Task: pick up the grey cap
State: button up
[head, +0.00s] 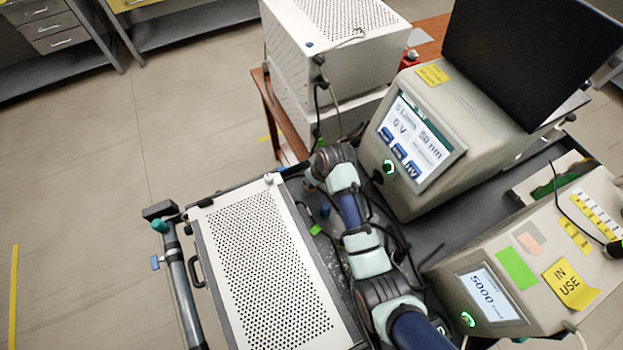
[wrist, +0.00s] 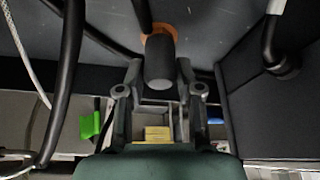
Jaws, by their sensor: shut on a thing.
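The grey cap (wrist: 160,66) is a dark grey cylinder at the upper middle of the wrist view, its lighter round end facing the camera. My gripper (wrist: 160,72) is shut on it, one finger on each side. An orange ring (wrist: 168,32) shows just behind the cap; I cannot tell whether the cap touches it. In the head view my arm reaches up between the instruments, and neither the cap nor the fingers can be made out.
Black hoses (wrist: 68,75) hang close to my gripper in the wrist view. A perforated white box (head: 262,265), a screen instrument (head: 440,155) and a box marked IN USE (head: 540,270) crowd my arm. Open floor (head: 85,200) lies left.

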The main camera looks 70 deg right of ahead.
notch_tip(320, 180, up, 20)
jog(key=p, duration=0.4)
jog(key=shift+r+p, duration=2.3)
jog(key=shift+p, duration=0.75)
notch_tip(320, 180, up, 3)
jog(key=p, duration=0.4)
